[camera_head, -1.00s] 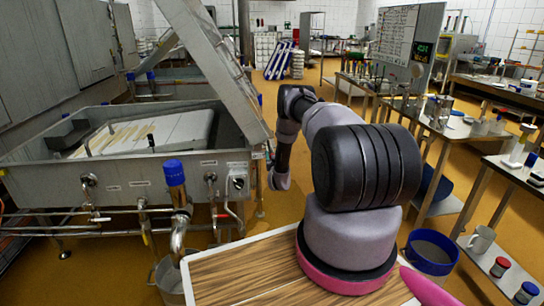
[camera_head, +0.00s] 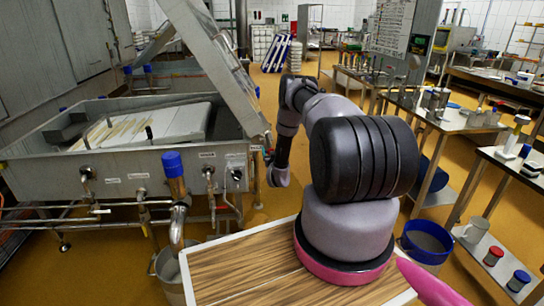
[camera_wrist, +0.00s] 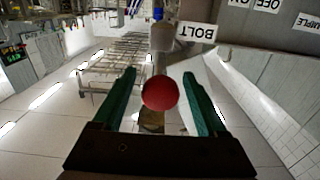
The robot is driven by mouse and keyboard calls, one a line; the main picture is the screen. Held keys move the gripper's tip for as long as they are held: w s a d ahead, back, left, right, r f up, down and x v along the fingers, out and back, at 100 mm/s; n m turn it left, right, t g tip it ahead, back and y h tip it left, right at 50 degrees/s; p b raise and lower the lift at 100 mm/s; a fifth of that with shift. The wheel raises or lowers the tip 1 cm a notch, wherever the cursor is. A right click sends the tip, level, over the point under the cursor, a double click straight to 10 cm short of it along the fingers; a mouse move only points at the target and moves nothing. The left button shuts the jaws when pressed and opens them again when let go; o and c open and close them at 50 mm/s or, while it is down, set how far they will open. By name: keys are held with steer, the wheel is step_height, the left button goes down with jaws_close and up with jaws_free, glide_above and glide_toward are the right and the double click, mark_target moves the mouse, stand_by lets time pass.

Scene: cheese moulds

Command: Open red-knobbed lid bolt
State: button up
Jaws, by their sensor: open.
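The red knob (camera_wrist: 160,93) of the bolt shows in the wrist view between the two green fingers of my gripper (camera_wrist: 159,73). The fingers are spread, with a gap on each side of the knob. A grey shaft (camera_wrist: 162,38) runs beyond the knob, beside a white label reading BOLT (camera_wrist: 196,32), upside down. In the head view the grey vat (camera_head: 130,175) stands at left with its lid (camera_head: 215,65) raised at a slant. My arm reaches to the vat's right end; the knob and my fingers cannot be made out there.
A blue-capped pipe (camera_head: 174,175) and several valves line the vat's front. A wood-topped surface (camera_head: 245,270) lies in front of me. A blue-rimmed bucket (camera_head: 427,243) and steel tables (camera_head: 450,120) stand at right. Yellow floor is open between vat and tables.

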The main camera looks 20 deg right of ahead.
steer(key=v, duration=0.9)
steer(key=shift+s, duration=0.25)
steer(key=shift+r, duration=0.1)
